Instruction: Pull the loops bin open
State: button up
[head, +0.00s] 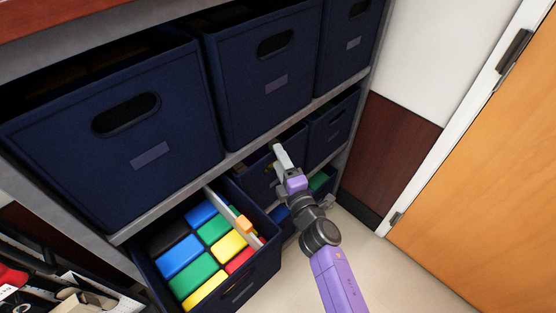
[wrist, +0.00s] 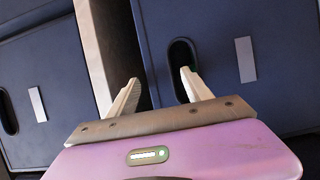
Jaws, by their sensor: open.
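My gripper (head: 278,149) is at the lower middle bin (head: 256,182), whose front my arm partly hides. In the wrist view my gripper (wrist: 161,76) is open and empty. Its right finger overlaps the handle hole of a bin (wrist: 214,105) with a pale label. Its left finger lies toward the shelf board, beyond that bin's edge. I cannot tell whether either finger touches.
The lower left bin (head: 243,292) is pulled out and holds coloured blocks (head: 198,268). A shelf board (head: 250,146) runs just above the lower row. An orange door (head: 490,190) stands at the right. Floor (head: 395,280) is free before it.

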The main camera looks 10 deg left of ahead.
jog(key=shift+x, duration=0.75)
grip_shut()
dwell(0.9)
